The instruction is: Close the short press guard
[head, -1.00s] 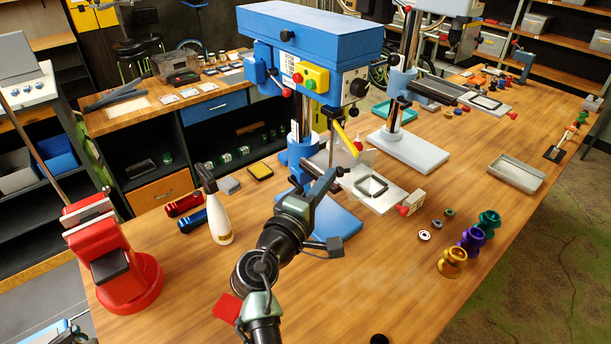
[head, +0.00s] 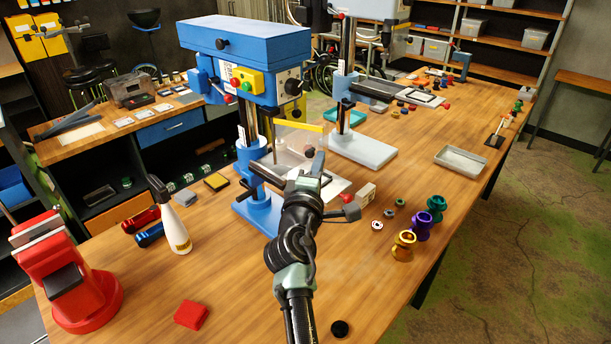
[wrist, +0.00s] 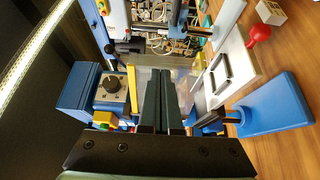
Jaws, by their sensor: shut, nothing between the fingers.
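The short press is the blue drill press (head: 245,45) at the front left of the bench. Its guard is a clear panel (head: 298,141) with a yellow top edge, hanging beside the column under the press head. The yellow edge points out to the right in the head view. In the wrist view the yellow edge (wrist: 131,80) stands just left of my fingers, and the clear panel spreads behind them. My gripper (head: 317,162) is shut and empty, in front of the guard's lower part. I cannot tell whether the fingers (wrist: 162,75) touch the panel.
A vise plate (wrist: 228,70) with a red knob (wrist: 259,33) lies by the press column. A spray bottle (head: 172,218), red bench vise (head: 60,275) and colored spools (head: 404,246) stand around. A second, taller press has a white base (head: 362,150).

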